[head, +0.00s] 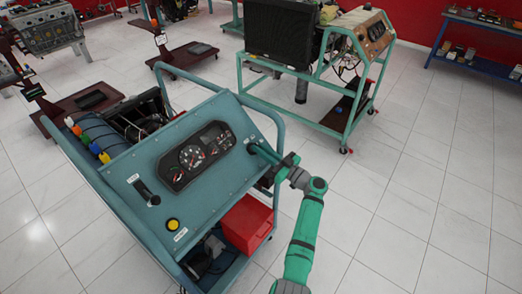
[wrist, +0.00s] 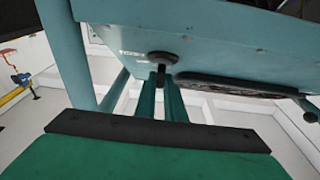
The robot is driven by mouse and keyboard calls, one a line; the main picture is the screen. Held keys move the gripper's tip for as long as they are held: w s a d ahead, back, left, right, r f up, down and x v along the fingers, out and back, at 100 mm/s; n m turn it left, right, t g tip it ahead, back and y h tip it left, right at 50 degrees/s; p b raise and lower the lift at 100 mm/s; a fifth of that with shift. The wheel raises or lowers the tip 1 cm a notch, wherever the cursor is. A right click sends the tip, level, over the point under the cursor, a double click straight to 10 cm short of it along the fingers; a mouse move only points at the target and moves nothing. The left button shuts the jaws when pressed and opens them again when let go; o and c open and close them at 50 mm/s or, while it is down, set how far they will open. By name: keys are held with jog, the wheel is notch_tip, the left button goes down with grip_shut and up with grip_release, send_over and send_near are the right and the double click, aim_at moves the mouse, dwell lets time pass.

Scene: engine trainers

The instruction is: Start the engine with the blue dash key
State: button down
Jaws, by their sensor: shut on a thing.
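The teal engine trainer (head: 215,185) has a sloped dash panel with a gauge cluster (head: 200,157). My gripper (head: 262,151) reaches in from the right, shut on the key. In the wrist view, the two green fingers (wrist: 160,90) close on a small dark piece just below a round black lock (wrist: 162,57) in the panel.
A black lever (head: 144,190) and a yellow button (head: 172,224) sit on the panel's left part. A teal tube frame (head: 262,104) runs around the trainer. A red box (head: 247,222) sits below. Another engine stand (head: 325,70) is behind; the tiled floor at right is clear.

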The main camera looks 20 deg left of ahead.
jog(key=shift+f+n+g, duration=0.1)
jog(key=shift+n+g, duration=0.3)
jog(key=shift+n, duration=0.1)
jog(key=c, duration=1.8)
grip_release()
jog(key=shift+c, duration=0.2)
jog(key=v, duration=1)
jog(key=shift+d, duration=0.3)
jog(key=shift+s+f, duration=0.1)
jog(key=shift+s, duration=0.05)
jog(key=shift+f, duration=0.1)
